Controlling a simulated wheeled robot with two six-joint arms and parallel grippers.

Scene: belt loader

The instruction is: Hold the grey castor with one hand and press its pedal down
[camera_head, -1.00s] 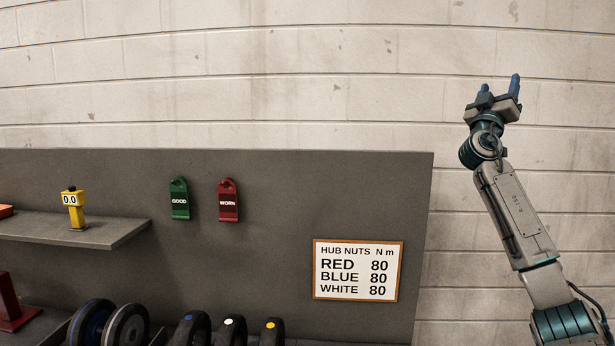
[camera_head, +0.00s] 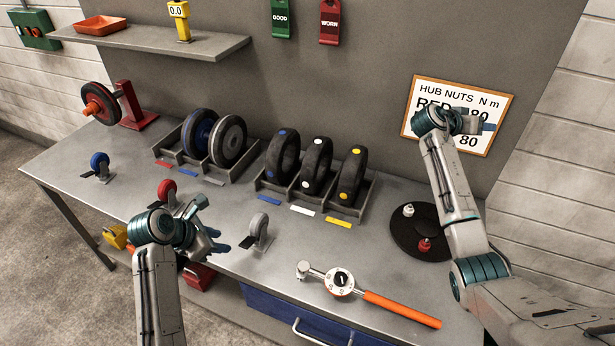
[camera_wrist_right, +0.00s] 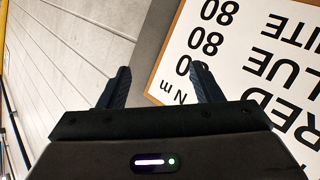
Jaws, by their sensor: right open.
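The grey castor (camera_head: 258,230) stands upright on the grey bench, with a dark pedal (camera_head: 247,243) low on its left side. My left gripper (camera_head: 221,240) is just left of the castor, its two blue fingers apart and nothing between them. I see no contact with the castor. My right gripper (camera_head: 490,127) is raised in front of the hub nuts sign. In the right wrist view it is open and empty (camera_wrist_right: 162,68), facing the wall and the sign.
A red castor (camera_head: 166,190) and a blue castor (camera_head: 100,164) stand further left. Wheel racks (camera_head: 318,207) line the back. A torque wrench (camera_head: 375,300) with an orange handle lies right of the grey castor, and a black round plate (camera_head: 402,238) is beyond it.

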